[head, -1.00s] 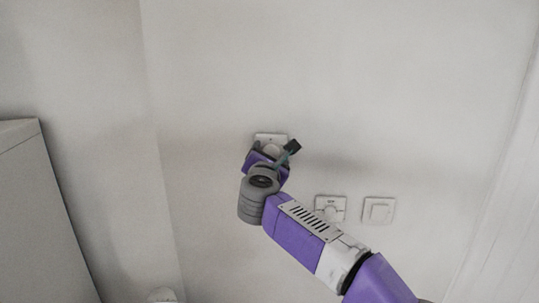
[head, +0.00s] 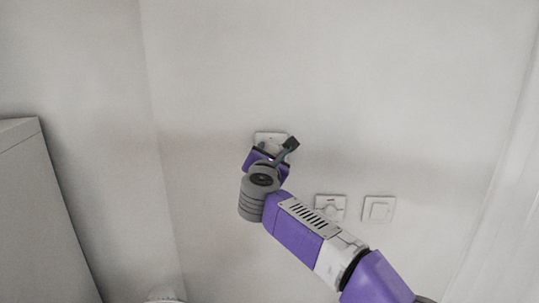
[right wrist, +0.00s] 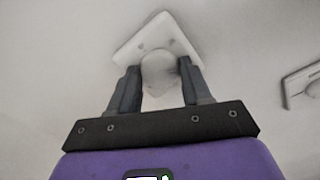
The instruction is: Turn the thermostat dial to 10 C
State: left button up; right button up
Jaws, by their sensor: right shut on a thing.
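The thermostat is a white square plate (head: 263,137) high on the wall, mostly hidden behind my right gripper in the head view. In the right wrist view its plate (right wrist: 155,32) looks tilted, with the round white dial (right wrist: 158,68) in front of it. My right gripper (right wrist: 160,72) has one dark finger on each side of the dial and is shut on it. In the head view the gripper (head: 269,152) covers the dial. No scale or pointer can be read. My left gripper is not in view.
A second white plate with a round knob (head: 330,207) and a light switch (head: 379,209) are on the wall below right, close to my right forearm. A pale cabinet (head: 35,220) stands at the left. The wall above is clear.

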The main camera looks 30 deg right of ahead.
jog(key=n+p, duration=0.2)
jog(key=n, duration=0.4)
jog(key=shift+r, duration=0.1)
jog(key=n+p, duration=0.3)
jog(key=n, duration=0.2)
jog(key=shift+n, duration=0.4)
jog(key=n+p, duration=0.4)
jog(key=n, duration=0.2)
jog(key=n+p, duration=0.3)
jog(key=n, duration=0.2)
jog(key=shift+n+p, duration=0.35)
jog(key=shift+n, duration=0.05)
jog(key=o, duration=1.1)
jog(key=shift+c, duration=0.2)
